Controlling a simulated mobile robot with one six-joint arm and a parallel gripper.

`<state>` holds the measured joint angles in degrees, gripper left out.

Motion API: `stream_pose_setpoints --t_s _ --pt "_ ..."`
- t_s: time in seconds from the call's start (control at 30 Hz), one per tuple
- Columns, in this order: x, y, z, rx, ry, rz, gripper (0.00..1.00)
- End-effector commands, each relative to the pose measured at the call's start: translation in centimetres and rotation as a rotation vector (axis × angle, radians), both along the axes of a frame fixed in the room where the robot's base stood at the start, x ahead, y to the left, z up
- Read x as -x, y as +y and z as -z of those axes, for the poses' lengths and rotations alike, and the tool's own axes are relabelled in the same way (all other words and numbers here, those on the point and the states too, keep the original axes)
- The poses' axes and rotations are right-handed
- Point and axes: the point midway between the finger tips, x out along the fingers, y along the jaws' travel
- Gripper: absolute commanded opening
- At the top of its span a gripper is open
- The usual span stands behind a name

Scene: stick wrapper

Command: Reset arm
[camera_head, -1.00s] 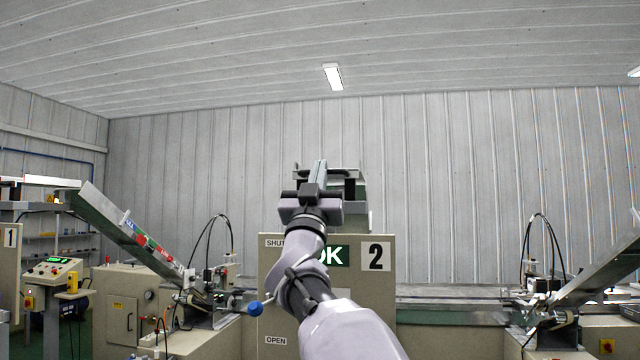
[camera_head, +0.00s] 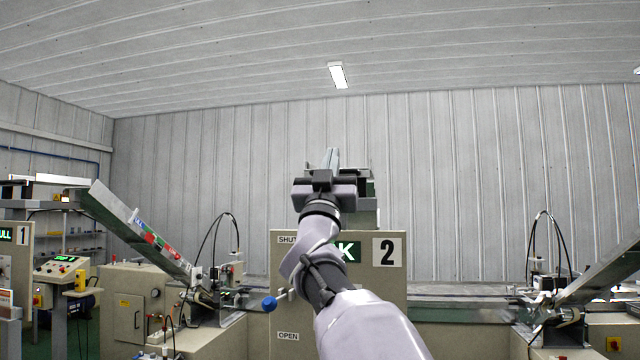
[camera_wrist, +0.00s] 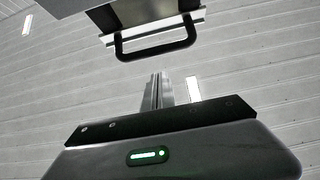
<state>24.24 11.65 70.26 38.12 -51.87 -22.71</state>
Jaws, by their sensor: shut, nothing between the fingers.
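My gripper (camera_head: 330,158) is raised in front of the beige cabinet marked 2 (camera_head: 388,285), with its fingers pointing up. The fingers are shut with nothing between them. In the wrist view my gripper (camera_wrist: 156,88) shows its fingers close together against the ribbed wall or ceiling. A black handle (camera_wrist: 155,48) on a grey housing shows above the fingertips in that view, apart from them. The cabinet carries SHUT and OPEN labels and a green sign, partly hidden by my arm. A blue-knobbed lever (camera_head: 269,304) sticks out at its left side.
A sloping chute (camera_head: 135,230) with colored packs runs down at the left. Another chute (camera_head: 605,268) stands at the right. The space above the machines is open.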

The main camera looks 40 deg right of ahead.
Motion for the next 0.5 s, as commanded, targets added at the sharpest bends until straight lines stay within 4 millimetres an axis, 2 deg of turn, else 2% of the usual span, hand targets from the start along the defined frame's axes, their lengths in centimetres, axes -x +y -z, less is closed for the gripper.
stream_pose_setpoints --t_s 0.03,0.13,0.3,0.5 --pt "0.6 0.4 0.0 0.001 -0.001 -0.001 0.0" --pt "1.9 2.0 3.2 0.0 0.001 -0.002 0.0" --pt "3.5 4.0 6.2 0.002 -0.001 -0.001 0.0" --pt "4.3 4.8 7.4 0.004 -0.003 0.0 0.0"
